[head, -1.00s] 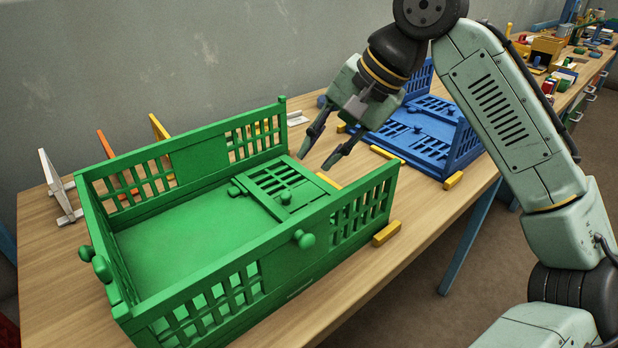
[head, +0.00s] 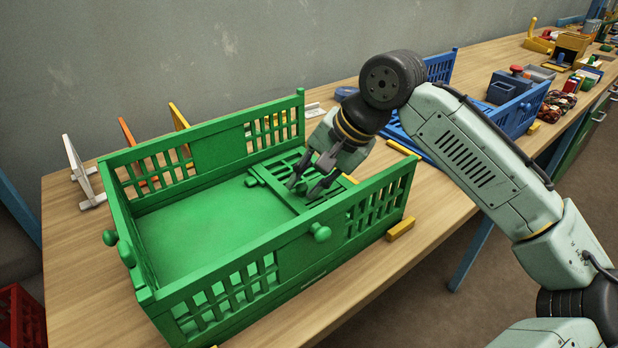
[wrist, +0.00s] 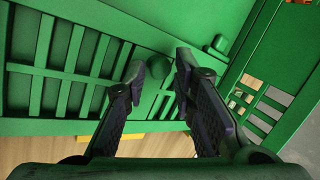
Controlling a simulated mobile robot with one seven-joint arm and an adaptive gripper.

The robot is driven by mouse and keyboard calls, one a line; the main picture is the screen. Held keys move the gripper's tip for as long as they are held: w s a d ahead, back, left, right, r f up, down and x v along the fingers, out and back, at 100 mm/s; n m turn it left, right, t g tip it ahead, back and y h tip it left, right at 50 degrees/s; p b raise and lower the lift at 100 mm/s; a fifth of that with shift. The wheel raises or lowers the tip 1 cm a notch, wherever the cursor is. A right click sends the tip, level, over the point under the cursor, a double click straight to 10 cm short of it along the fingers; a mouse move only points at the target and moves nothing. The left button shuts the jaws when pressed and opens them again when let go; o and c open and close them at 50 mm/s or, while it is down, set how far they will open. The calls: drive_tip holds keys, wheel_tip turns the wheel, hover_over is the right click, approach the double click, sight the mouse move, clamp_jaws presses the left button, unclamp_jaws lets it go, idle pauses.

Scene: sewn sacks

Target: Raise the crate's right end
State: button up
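The green crate (head: 210,152) stands on the wooden table with its long sides upright. Its right end (head: 277,203) is a slatted panel lying folded down flat inside the crate. The panel carries two round knobs; one knob (head: 252,181) is clear of my gripper. My gripper (head: 305,188) reaches down inside the crate over the panel, fingers apart. In the wrist view my gripper (wrist: 160,72) has one finger on each side of the other knob (wrist: 158,78), with slight gaps visible. Whether a finger touches it, I cannot tell.
A yellow block (head: 400,229) lies by the crate's right front corner. A blue crate (head: 525,108) stands farther right, holding small containers. White (head: 78,168), orange (head: 130,140) and yellow (head: 178,118) stands are behind the green crate. The crate's left floor is empty.

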clamp_jaws()
idle(0.6)
